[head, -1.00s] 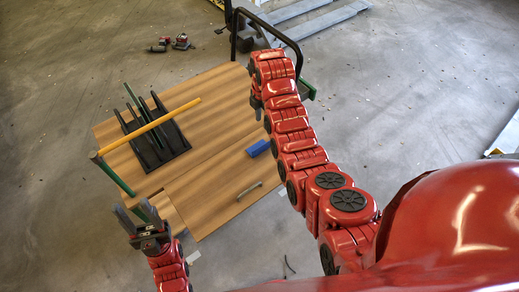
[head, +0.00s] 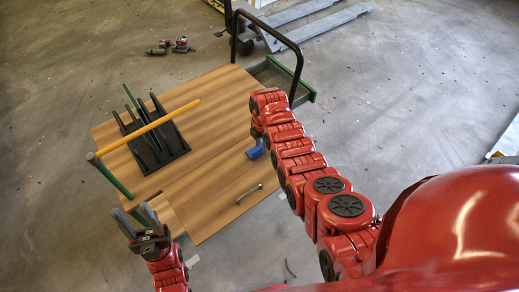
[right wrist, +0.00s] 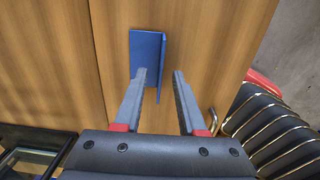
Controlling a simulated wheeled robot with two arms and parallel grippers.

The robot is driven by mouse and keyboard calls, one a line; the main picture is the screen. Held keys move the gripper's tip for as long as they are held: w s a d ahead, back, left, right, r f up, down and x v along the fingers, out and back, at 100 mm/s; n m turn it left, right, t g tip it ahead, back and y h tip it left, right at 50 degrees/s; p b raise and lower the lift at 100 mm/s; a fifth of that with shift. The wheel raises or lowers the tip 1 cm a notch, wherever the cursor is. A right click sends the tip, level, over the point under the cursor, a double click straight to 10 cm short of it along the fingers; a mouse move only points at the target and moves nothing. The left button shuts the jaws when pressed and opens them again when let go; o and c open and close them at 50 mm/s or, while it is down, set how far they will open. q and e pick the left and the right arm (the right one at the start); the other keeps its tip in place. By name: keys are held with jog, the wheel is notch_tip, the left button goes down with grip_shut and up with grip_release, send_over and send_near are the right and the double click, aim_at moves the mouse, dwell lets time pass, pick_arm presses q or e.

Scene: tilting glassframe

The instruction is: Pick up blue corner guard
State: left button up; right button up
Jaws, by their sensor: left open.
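The blue corner guard (head: 254,152) lies on the wooden tabletop (head: 225,185), partly hidden by my right arm in the head view. In the right wrist view the guard (right wrist: 146,48) has a flat face and a thin raised flange. My right gripper (right wrist: 160,74) is open, with its fingertips at the guard. The flange lies between the two fingers, and the left fingertip overlaps the flat face. I cannot tell whether they touch. My left gripper (head: 135,214) is open and empty beside the table's near left corner.
A black rack (head: 158,150) with upright slats stands on the table, with a yellow bar (head: 150,128) across it. A metal handle (head: 249,194) lies near the front edge. A black cart rail (head: 270,25) rises behind the table.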

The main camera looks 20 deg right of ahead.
aim_at(258, 148)
jog(key=shift+f+b, duration=0.35)
jog(key=shift+f, duration=0.9)
grip_shut()
